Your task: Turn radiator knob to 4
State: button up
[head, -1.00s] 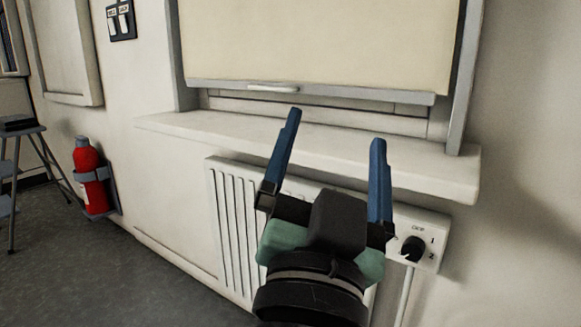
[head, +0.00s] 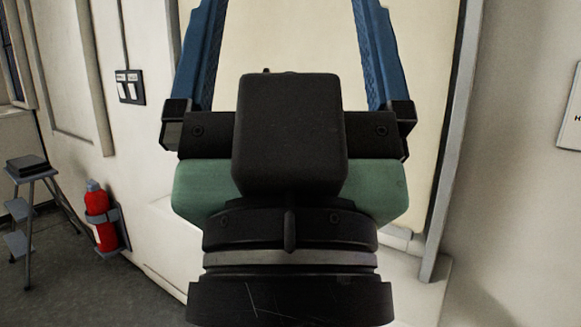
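My gripper (head: 287,10) fills the middle of the head view, close to the camera. Its two blue fingers point upward, spread wide apart, with nothing between them. The fingertips reach the top edge of the picture. The radiator and its black knob do not show now; my gripper covers much of the lower middle, and the rest of that area is below the picture.
A pale blind or window panel (head: 425,110) is behind my gripper, with a white sill (head: 427,285) below. A red fire extinguisher (head: 100,215) hangs on the left wall. A stepped stand (head: 32,178) holds a black item (head: 27,163). A switch plate (head: 130,87) is upper left.

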notch_tip(320, 180, up, 15)
jog(key=p, duration=1.2)
jog(key=shift+f, duration=0.15)
